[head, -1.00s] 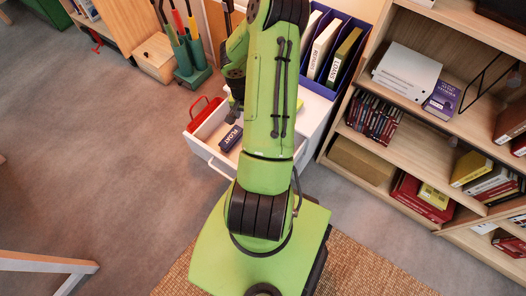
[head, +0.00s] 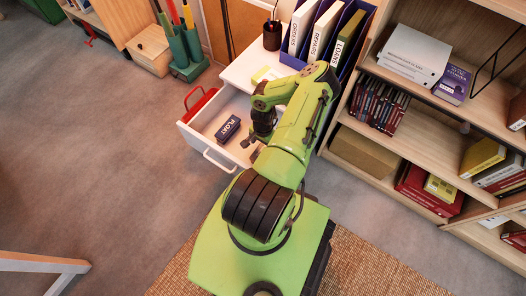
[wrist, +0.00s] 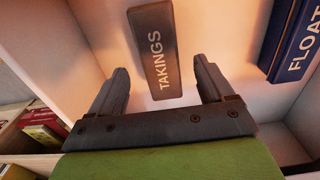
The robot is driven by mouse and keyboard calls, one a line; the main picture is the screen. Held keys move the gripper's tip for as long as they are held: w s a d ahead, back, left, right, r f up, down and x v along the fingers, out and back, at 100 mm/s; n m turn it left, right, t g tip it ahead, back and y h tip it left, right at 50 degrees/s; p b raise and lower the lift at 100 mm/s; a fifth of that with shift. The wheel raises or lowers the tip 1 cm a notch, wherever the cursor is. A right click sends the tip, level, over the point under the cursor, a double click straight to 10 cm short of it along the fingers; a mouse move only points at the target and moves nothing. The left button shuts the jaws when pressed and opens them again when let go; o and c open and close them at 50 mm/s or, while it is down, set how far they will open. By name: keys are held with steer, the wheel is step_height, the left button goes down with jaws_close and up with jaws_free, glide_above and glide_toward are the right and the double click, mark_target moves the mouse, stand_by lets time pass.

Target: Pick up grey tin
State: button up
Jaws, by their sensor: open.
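A grey tin marked TAKINGS (wrist: 155,50) lies on the white drawer floor in the wrist view. My gripper (wrist: 160,68) is open, one finger on each side of the tin's near end, with clear gaps and no contact visible. A dark blue tin marked FLOAT (wrist: 296,45) lies to its right. In the head view the FLOAT tin (head: 228,128) is in the open drawer (head: 195,140), and my gripper (head: 254,146) is at the drawer's right part. The grey tin is hidden there by my arm.
A red-handled object (head: 200,103) lies at the drawer's left. A black pen cup (head: 272,35) and a blue file holder (head: 352,22) stand on the white cabinet top. A bookcase (head: 440,122) stands close on the right. Open floor (head: 90,150) lies to the left.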

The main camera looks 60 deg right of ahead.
step_height(320, 180, down, 3)
steer(key=shift+r+b, duration=0.1)
steer(key=shift+b, duration=0.2)
steer(key=shift+r, duration=0.15)
steer(key=c, duration=1.4)
